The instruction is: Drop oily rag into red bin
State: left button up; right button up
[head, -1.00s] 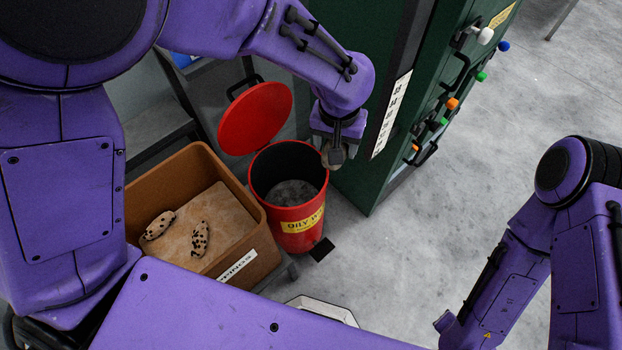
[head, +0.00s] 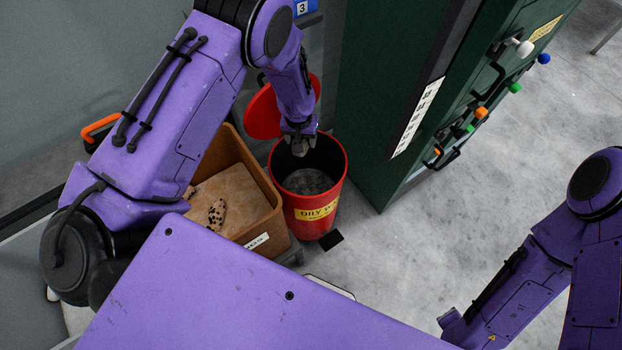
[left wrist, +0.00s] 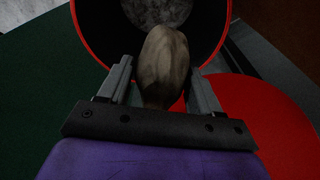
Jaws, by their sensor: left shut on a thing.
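The red bin (head: 318,229) stands on the floor with its lid (head: 262,116) tipped open at the back. Its yellow label starts with "OILY". Its inside is dark with a grey mottled bottom. My left gripper (head: 300,148) is at the back part of the bin's mouth, near the raised lid. In the left wrist view it is shut on the oily rag (left wrist: 163,66), a brownish-grey bundle that sticks out past the fingers. The bin's mouth and red rim (left wrist: 90,38) lie beyond the rag.
A tall green cabinet (head: 375,120) with coloured knobs stands close on the right. The floor (head: 450,220) right of the bin is clear.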

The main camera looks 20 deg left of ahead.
pick_arm(q)
notch_tip(320, 180, down, 6)
jog(key=b, duration=0.5)
jog(key=shift+r, duration=0.15)
jog(key=o, duration=1.1)
jog(key=shift+o, duration=0.2)
jog(key=r, duration=0.7)
jog(key=s+r, duration=0.1)
jog(key=r, duration=0.2)
jog(key=shift+s+d+r+b, duration=0.1)
jog(key=shift+d+r+b, duration=0.1)
jog(key=shift+r+b, duration=0.1)
